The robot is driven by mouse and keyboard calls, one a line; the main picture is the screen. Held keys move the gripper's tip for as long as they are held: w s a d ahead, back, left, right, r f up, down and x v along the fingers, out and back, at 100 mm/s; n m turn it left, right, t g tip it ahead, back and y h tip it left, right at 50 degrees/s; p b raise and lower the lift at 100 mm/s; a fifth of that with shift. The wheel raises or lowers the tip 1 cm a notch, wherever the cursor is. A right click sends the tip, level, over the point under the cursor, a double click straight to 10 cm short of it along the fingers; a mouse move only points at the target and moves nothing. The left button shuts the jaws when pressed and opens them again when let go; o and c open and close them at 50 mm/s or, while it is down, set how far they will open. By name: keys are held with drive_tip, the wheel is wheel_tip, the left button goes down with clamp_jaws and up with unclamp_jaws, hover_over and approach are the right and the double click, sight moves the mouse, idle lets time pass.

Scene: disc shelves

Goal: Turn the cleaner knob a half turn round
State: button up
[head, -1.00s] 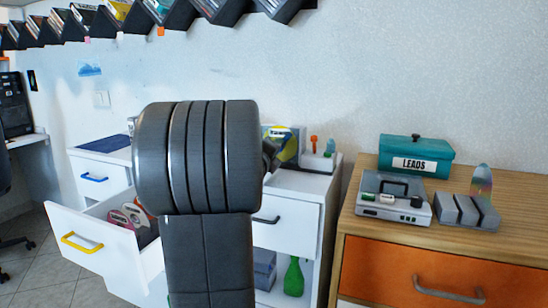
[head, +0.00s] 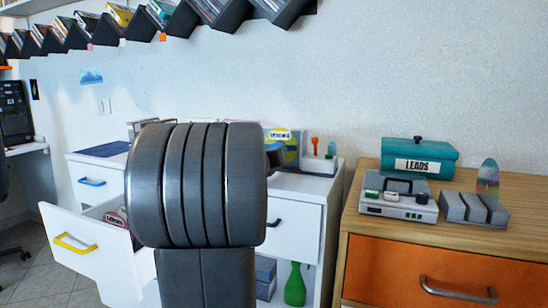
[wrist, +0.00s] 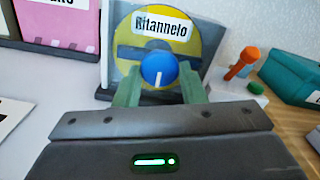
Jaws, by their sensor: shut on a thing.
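The cleaner knob (wrist: 158,66) is a round blue knob with a white line on its face, seen in the wrist view. The line points about straight down in that picture. Behind it stands a grey cleaner holding a yellow and blue disc (wrist: 203,42) labelled "Ritannelo". My gripper (wrist: 159,80) has its two green fingers on either side of the knob and is shut on it. In the head view the disc (head: 290,145) shows past my arm, while the knob and fingers are mostly hidden.
An orange-topped peg (wrist: 242,64) stands right of the cleaner, with a teal box (wrist: 292,78) beyond. In the head view, a wooden cabinet (head: 520,188) carries a LEADS box (head: 447,153), a small device (head: 398,206) and a grey rack (head: 470,208). A white drawer (head: 95,255) is open at left.

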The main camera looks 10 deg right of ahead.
drive_tip(key=shift+f+m, duration=0.15)
drive_tip(key=shift+m, duration=0.25)
drive_tip(key=o, duration=1)
drive_tip(key=p+v, duration=0.1)
drive_tip(key=v, duration=1.2)
drive_tip(key=shift+s+a+p, duration=0.25)
drive_tip(key=shift+s+p, duration=0.1)
drive_tip(key=shift+w, duration=0.15)
drive_tip(key=b+x, duration=0.2)
drive_tip(key=x, duration=1.1)
drive_tip(key=shift+w+d, duration=0.25)
drive_tip(key=shift+d, duration=0.05)
